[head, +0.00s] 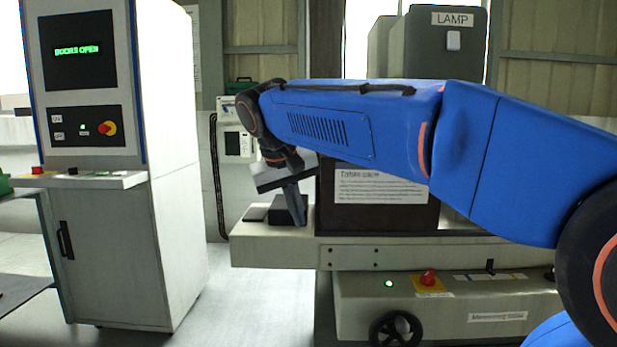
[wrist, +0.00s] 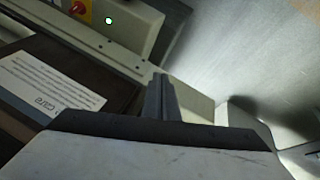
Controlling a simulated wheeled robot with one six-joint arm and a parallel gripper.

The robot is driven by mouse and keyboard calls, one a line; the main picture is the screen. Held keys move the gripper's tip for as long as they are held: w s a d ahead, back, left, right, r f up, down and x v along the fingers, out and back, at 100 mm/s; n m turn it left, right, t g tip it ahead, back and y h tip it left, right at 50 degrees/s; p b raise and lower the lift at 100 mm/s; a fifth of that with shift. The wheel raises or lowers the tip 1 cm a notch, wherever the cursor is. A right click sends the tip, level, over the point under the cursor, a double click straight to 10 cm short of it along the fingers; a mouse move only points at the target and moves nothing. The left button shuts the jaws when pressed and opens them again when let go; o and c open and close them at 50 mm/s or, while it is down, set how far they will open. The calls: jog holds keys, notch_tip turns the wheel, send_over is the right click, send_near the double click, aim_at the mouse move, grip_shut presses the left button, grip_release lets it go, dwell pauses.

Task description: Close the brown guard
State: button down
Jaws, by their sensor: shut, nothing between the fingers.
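The brown guard (head: 422,218) is a dark brown panel with a white text label, standing on the machine's pale bed. My blue arm crosses in front of it and hides its upper part. In the wrist view the guard (wrist: 113,85) lies at the left, with its label seen at a slant. My gripper (head: 293,208) is shut and empty, pointing down just left of the guard's left edge, over the bed's left end. In the wrist view my gripper (wrist: 160,90) shows as dark fingers close together, to the right of the guard. I cannot tell whether they touch it.
A control cabinet (head: 100,180) with a screen reading "DOORS OPEN" stands at the left. The machine bed (head: 275,248) has a front panel with a red knob (head: 428,277) and a handwheel (head: 395,328). Open floor (head: 235,300) lies between cabinet and machine.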

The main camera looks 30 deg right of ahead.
jog(key=w+r+m+g+h, duration=0.25)
jog(key=w+r+m, duration=0.25)
jog(key=w+r, duration=0.8)
jog(key=s+d+f, duration=0.2)
jog(key=d+f, duration=0.5)
jog(key=d, duration=0.3)
jog(key=shift+f, duration=0.35)
jog(key=shift+s+d+t+h, duration=0.15)
jog(key=shift+d+t+h, duration=0.05)
jog(key=shift+t+h, duration=0.05)
jog(key=s+d, duration=1)
jog(key=d, duration=0.5)
jog(key=s+d, duration=1)
jog(key=d, duration=0.5)
jog(key=shift+s, duration=0.2)
jog(key=shift+d, duration=0.1)
